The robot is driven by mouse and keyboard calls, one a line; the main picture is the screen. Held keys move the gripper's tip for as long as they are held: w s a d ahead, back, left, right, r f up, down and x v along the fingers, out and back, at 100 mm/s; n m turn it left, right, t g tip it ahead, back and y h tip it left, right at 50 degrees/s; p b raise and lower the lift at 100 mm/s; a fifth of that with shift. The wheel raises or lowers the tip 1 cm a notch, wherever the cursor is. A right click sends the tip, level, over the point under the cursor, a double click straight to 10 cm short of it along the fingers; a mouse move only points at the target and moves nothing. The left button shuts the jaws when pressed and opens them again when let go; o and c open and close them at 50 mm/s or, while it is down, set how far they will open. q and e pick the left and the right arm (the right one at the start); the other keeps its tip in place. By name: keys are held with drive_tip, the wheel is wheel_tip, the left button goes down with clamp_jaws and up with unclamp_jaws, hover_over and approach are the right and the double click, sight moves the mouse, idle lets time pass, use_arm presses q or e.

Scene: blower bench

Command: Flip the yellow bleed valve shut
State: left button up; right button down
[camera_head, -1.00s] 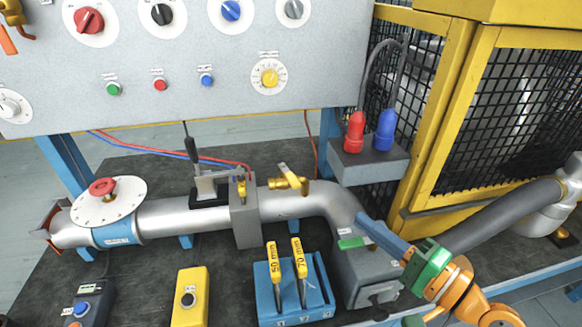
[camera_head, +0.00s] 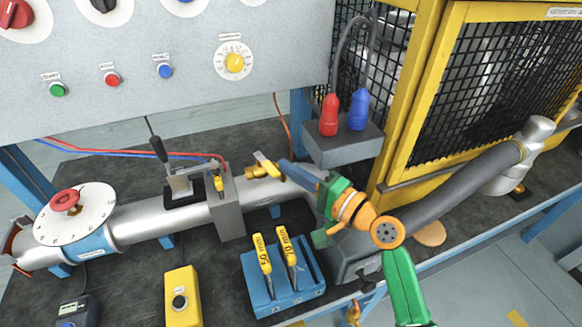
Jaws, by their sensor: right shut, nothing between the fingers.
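The bleed valve has a small brass body (camera_head: 257,171) on top of the silver pipe, near the middle of the view. My right gripper (camera_head: 285,165) comes in from the lower right. Its blue fingers are shut and empty, with their tips close to the right side of the lever. I cannot tell whether they touch it. The green and orange wrist covers part of the pipe's bend. My left gripper is not in view.
A blue holder (camera_head: 262,290) with yellow-handled tools is in front. A grey box (camera_head: 343,147) with red and blue plugs hangs behind my right gripper.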

drive_tip(key=s+a+m+t+h+p, duration=0.1)
drive_tip(key=h+p, duration=0.1)
drive_tip(key=p, duration=0.2)
drive_tip(key=shift+s+a+m+t, duration=0.3)
drive_tip(key=shift+s, duration=0.1)
drive_tip(key=shift+w, duration=0.1)
